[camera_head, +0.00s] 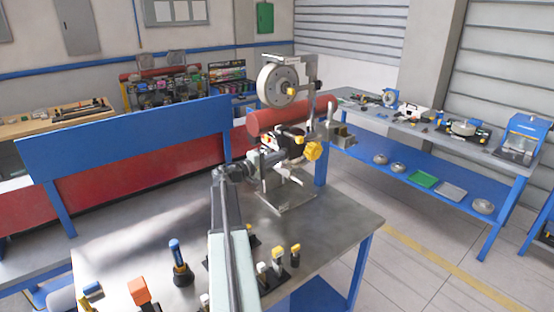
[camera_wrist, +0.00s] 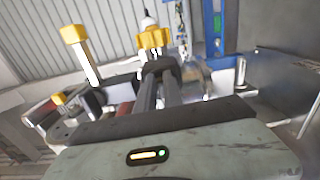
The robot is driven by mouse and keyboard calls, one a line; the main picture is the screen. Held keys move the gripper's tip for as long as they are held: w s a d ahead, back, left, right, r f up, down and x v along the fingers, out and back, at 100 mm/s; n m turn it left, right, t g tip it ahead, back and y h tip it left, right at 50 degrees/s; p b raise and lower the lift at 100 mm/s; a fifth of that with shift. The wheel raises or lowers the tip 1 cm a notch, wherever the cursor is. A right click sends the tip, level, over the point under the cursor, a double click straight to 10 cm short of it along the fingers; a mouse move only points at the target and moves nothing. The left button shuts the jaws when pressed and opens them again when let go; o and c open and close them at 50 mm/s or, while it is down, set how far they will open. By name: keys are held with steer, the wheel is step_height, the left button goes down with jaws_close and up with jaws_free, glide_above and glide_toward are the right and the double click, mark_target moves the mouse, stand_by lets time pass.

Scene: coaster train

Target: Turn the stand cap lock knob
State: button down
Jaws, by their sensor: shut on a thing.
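The machine on its metal stand (camera_head: 290,190) stands at the table's far end, with a pale wheel (camera_head: 277,85) on top. In the wrist view, a lobed yellow knob (camera_wrist: 153,42) sits at the tips of my gripper (camera_wrist: 160,68). The two dark fingers are shut on it, and they hide its lower part. In the head view, my gripper (camera_head: 264,161) is at the left side of the stand, and the held knob cannot be made out there. A larger yellow star knob (camera_head: 313,151) shows on the machine's right side.
A yellow-topped lever (camera_wrist: 73,35) rises left of my fingers in the wrist view. Several yellow- and white-topped tools and an orange-topped piece (camera_head: 139,290) stand on the near table. A blue panel (camera_head: 130,140) borders the left. A bench with trays (camera_head: 451,190) is at right.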

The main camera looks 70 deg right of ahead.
steer(key=shift+w+d+m, duration=0.1)
steer(key=shift+m, duration=0.2)
stand_by(0.4)
steer(key=c, duration=1.5)
jaws_free()
steer(key=v, duration=0.8)
steer(key=shift+f, duration=0.1)
